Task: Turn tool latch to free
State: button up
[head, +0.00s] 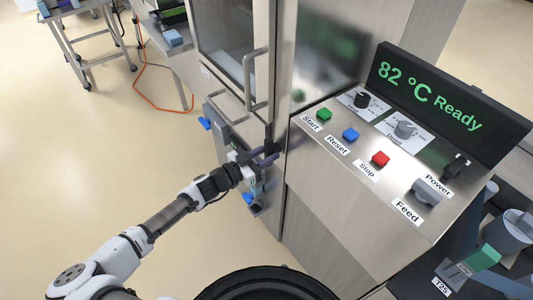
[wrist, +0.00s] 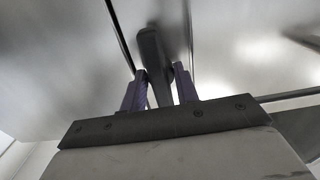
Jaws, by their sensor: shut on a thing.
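My gripper (head: 265,156) is at the front of the steel machine, below the door handle, with its purple fingers pointing to the machine. In the wrist view, the two fingers (wrist: 159,82) are shut on a dark grey lever, which looks like the tool latch (wrist: 152,50). The lever stands out from a steel face and passes between the fingers. In the head view only a dark part of it (head: 269,136) shows by the fingertips; the gripper hides the rest. Its label or marked positions cannot be read.
A glass door with a bar handle (head: 250,80) is just above my gripper. Blue knobs (head: 205,123) sit on the low front panel. The control panel (head: 370,160) with buttons is to the right; its display (head: 430,90) reads 82 °C Ready.

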jog(key=o, duration=0.7)
jog(key=shift+a, duration=0.1)
jog(key=b+v, duration=0.4)
jog(key=v, duration=0.9)
jog(key=shift+s+a, duration=0.25)
jog(key=shift+s, duration=0.05)
